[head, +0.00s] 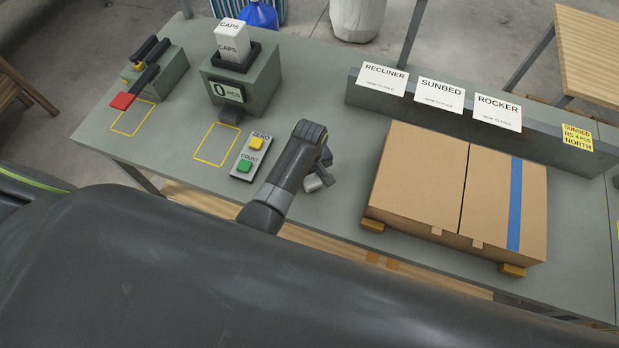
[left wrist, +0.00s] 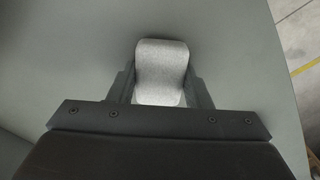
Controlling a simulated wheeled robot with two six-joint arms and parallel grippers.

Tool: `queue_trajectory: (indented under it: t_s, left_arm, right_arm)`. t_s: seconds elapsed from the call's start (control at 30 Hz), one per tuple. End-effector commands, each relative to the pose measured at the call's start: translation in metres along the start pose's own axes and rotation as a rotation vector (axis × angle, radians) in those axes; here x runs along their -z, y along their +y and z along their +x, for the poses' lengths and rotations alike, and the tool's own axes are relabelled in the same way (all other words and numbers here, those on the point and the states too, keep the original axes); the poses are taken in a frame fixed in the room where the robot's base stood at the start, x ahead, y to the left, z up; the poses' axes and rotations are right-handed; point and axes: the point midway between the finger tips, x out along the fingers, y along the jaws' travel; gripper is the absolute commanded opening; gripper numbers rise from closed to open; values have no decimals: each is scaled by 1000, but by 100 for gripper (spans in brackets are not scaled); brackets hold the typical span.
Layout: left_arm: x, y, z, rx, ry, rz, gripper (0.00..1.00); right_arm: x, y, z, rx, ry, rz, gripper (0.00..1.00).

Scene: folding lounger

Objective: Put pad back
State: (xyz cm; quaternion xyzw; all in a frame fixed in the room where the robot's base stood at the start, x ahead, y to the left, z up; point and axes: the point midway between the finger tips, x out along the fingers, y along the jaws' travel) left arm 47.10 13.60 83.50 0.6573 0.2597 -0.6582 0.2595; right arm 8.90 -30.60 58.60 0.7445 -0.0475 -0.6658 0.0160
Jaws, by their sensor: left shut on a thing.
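The pad (left wrist: 161,70) is a light grey, rounded block. In the left wrist view it sits between the two fingers of my left gripper (left wrist: 161,88), which is shut on it. In the head view my left gripper (head: 318,178) is over the grey-green bench (head: 330,110), between the button box and the cardboard box. Only a small grey piece of the pad (head: 313,184) shows there, beside the wrist. I cannot tell whether the pad touches the bench. My right gripper is not in view.
A button box (head: 243,167) marked ZERO and COUNT lies left of the gripper. A counter with caps (head: 243,90) and a red-handled device (head: 150,75) stand further left. A cardboard box (head: 420,180) stands right, before a rail with cards (head: 440,95). Yellow outlines on the bench are empty.

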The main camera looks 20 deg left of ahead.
Motion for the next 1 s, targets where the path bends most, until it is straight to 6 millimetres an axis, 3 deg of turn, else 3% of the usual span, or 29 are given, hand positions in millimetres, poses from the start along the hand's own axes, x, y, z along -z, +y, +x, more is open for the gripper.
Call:
queue_trajectory:
  t_s: [0.37, 0.4, 0.57, 0.83, 1.0]
  left_arm:
    - [0, 0, 3, -1, 0, 0, 20]
    - [0, 0, 3, -1, 1, 0, 47]
    - [0, 0, 3, -1, 1, 0, 66]
    - [0, 0, 2, -1, 1, 0, 66]
    - [0, 0, -9, 0, 0, 0, 66]
  right_arm:
    - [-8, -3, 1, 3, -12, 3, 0]
    - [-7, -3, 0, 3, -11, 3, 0]
    - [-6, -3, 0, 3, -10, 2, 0]
    - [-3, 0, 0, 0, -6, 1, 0]
    - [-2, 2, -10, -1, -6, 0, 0]
